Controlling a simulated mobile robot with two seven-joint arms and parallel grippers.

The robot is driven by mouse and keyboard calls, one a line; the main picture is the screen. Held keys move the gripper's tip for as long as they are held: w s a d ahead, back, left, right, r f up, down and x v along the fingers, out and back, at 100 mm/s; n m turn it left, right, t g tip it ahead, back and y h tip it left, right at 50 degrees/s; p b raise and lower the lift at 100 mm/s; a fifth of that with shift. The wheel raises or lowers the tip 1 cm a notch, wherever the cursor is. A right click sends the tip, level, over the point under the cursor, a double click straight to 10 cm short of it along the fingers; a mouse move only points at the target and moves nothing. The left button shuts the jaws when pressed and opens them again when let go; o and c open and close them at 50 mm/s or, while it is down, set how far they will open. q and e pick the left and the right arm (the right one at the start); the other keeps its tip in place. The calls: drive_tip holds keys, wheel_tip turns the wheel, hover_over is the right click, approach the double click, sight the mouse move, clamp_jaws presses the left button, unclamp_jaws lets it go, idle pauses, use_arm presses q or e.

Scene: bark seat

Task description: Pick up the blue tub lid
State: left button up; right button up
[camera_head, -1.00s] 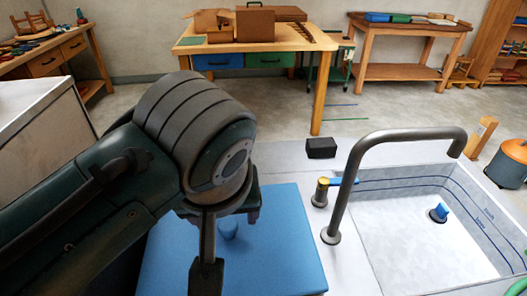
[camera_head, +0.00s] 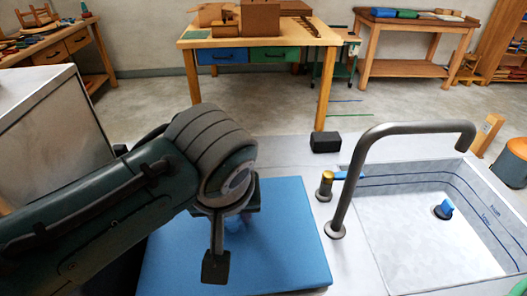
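The blue tub lid (camera_head: 285,250) is a flat, square blue slab lying at the bottom middle of the head view. A small blue knob (camera_head: 236,222) stands up from it, shaded and partly covered by my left gripper (camera_head: 230,245). That gripper points down over the lid at the knob. Its near finger hangs in front and to the left of the knob, with a gap showing between them. The far finger is mostly hidden, and I cannot tell whether anything touches the knob. My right gripper is out of view.
A dark curved spout (camera_head: 349,185) rises right of the lid, beside a brass-topped fitting (camera_head: 326,186). A sunken basin (camera_head: 420,250) with a blue-topped plug (camera_head: 444,209) lies farther right. A black block (camera_head: 325,142) sits behind. A workbench (camera_head: 325,42) stands at the back.

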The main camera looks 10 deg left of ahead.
use_arm(q)
clamp_jaws()
idle(0.3)
